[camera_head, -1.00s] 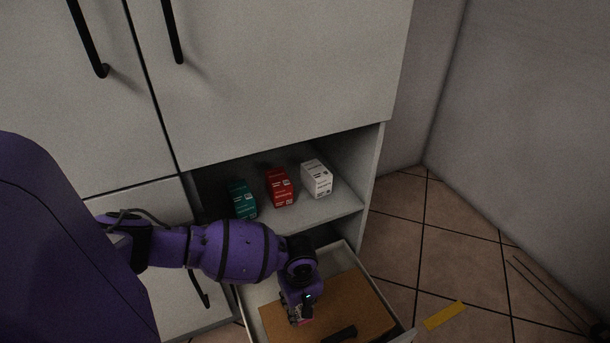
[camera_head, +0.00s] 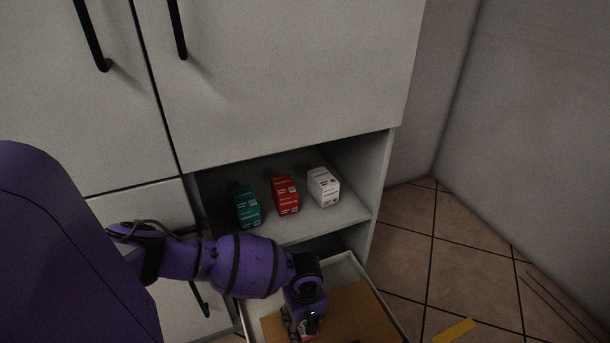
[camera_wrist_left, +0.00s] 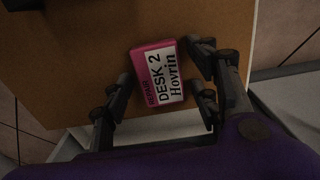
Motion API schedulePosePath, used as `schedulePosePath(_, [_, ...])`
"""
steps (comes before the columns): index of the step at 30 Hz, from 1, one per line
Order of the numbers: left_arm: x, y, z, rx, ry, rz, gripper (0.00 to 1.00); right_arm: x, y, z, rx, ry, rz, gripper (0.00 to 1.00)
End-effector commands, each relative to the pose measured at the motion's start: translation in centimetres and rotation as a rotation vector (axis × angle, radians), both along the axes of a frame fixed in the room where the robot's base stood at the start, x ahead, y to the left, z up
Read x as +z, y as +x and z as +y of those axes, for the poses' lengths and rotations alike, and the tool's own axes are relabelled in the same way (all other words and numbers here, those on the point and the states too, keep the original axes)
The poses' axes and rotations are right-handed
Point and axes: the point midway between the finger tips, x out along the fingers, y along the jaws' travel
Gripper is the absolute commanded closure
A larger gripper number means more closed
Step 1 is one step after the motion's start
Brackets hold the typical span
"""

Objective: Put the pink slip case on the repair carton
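The pink slip case (camera_wrist_left: 158,75) shows in the left wrist view, with a white label reading "REPAIR DESK 2 Hovrin". It appears to lie flat on a brown surface in an open drawer. My left gripper (camera_wrist_left: 165,83) has its fingers on both sides of the case, with narrow gaps, so it looks open. In the head view, this gripper (camera_head: 303,325) is low over the drawer and mostly hides the case. A green carton (camera_head: 247,207), a red carton (camera_head: 286,195) and a white carton (camera_head: 323,187) stand on a shelf; their print is too small to read. My right gripper is out of view.
The drawer (camera_head: 390,312) is pulled out below the shelf (camera_head: 330,216), with a brown bottom or board (camera_head: 352,315) inside. Cabinet doors (camera_head: 270,80) are above. A yellow strip (camera_head: 455,330) lies on the tiled floor at right. The shelf front is clear.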

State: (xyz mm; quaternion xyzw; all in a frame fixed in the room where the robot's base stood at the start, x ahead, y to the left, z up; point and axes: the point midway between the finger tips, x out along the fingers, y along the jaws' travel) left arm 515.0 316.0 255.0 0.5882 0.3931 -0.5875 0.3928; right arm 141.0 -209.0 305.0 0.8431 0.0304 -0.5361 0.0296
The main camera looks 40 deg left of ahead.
Motion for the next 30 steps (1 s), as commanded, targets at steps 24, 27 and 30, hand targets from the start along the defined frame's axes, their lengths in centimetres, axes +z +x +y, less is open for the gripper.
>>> schedulePosePath(24, [9.8, 0.1, 0.0, 0.000, -0.001, -0.004, 0.43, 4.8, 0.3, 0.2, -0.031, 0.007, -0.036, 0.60])
schedulePosePath(27, [11.2, 0.0, 0.0, 0.000, -0.001, -0.002, 0.43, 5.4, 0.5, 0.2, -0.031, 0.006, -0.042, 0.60])
schedulePosePath(30, [12.0, 0.0, 0.0, 0.000, 0.000, -0.001, 0.43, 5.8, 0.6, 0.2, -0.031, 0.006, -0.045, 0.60])
